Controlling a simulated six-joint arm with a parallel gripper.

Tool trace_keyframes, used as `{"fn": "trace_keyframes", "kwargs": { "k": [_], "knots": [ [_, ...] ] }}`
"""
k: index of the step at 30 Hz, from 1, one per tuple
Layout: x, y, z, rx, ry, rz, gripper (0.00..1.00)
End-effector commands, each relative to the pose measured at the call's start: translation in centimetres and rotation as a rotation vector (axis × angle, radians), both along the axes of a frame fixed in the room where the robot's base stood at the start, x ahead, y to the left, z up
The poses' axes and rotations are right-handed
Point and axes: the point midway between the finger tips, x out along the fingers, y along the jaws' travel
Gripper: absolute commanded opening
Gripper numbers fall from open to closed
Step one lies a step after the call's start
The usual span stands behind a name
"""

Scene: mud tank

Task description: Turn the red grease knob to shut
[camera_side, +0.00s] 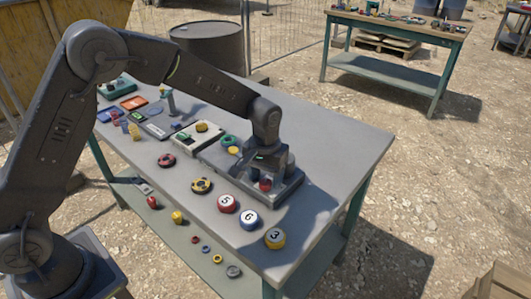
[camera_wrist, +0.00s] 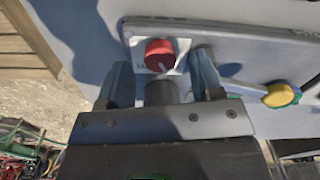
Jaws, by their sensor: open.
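The red knob (camera_wrist: 158,52) sits on a pale square plate on a grey panel (camera_wrist: 225,38), with a white pointer line slanting down to the right. It also shows in the side view as a small red spot (camera_side: 265,185) under my wrist, partly hidden. My gripper (camera_wrist: 161,62) is open, with one finger at each side of the knob in the picture. I see a gap at each side; the height of the fingertips against the knob is hard to tell. A dark round part (camera_wrist: 161,91) lies between the fingers, below the knob in the picture.
In the side view, numbered balls (camera_side: 227,203) and round black-edged pieces (camera_side: 202,186) lie in front of the panel on the grey table (camera_side: 340,150). Several small items crowd the table's left end; its right side is clear.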

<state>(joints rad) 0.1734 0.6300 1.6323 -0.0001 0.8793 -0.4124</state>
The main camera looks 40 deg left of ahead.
Motion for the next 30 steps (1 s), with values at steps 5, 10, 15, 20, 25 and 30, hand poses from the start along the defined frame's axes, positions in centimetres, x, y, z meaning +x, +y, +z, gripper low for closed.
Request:
{"fn": "trace_keyframes", "kwargs": {
  "k": [5,10,15,20,25,30],
  "knots": [
    [0.1,0.0,4.0,-0.001,-0.007,0.0,0.6],
    [0.1,0.0,7.8,-0.001,-0.006,0.0,0.6],
    [0.0,0.0,10.6,0.0,-0.003,0.0,0.6],
    [0.0,0.0,12.0,-0.001,-0.001,0.0,0.6],
    [0.0,0.0,12.4,0.0,-0.001,0.0,0.6],
    [0.0,0.0,12.4,0.0,-0.001,0.0,0.6]
  ]
}}
